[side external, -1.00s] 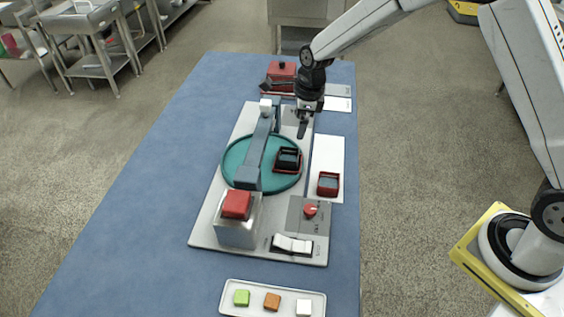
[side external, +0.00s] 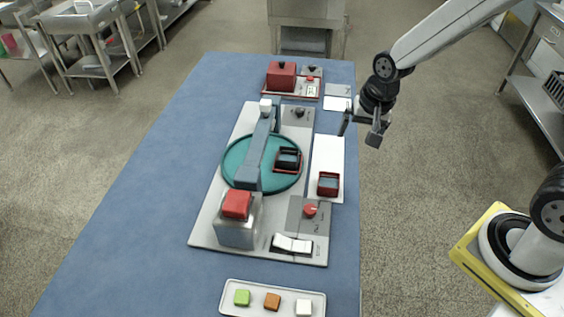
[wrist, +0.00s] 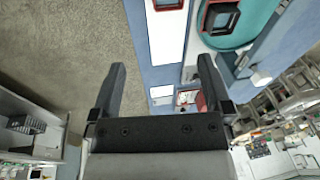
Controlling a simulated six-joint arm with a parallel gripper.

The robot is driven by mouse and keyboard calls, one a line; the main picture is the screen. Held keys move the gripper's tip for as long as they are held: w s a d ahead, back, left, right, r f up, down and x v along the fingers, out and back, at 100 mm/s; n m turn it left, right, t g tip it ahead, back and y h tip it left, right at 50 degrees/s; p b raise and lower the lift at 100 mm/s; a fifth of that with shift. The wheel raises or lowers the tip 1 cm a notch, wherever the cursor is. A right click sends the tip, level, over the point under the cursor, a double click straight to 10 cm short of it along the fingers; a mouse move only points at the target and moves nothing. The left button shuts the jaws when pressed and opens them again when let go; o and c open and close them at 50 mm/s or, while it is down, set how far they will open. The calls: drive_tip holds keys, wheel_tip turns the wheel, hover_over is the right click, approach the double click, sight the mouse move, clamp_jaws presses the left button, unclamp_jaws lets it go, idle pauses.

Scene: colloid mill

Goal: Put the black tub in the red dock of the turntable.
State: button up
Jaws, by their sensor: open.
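The black tub (side external: 288,155) sits upright on the right part of the teal turntable (side external: 236,172). Red edges of the dock (side external: 290,172) show around its base, so it appears to be in the red dock. The wrist view shows the black tub (wrist: 221,17) on the turntable (wrist: 262,15) too. My gripper (side external: 360,130) is open and empty, to the right of the turntable and beyond the table's right edge. Its two spread fingers (wrist: 163,65) show in the wrist view with nothing between them.
A red tub with a dark inside (side external: 328,184) stands on a white pad (side external: 327,151) right of the turntable. A grey arm (side external: 258,150) spans the turntable. A red-topped block (side external: 236,205), red knob (side external: 310,210) and white rocker switch (side external: 292,244) are in front. A red box (side external: 281,75) stands behind.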

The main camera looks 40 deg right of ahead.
drive_tip(key=s+d+n, duration=0.1)
drive_tip(key=s+n, duration=0.7)
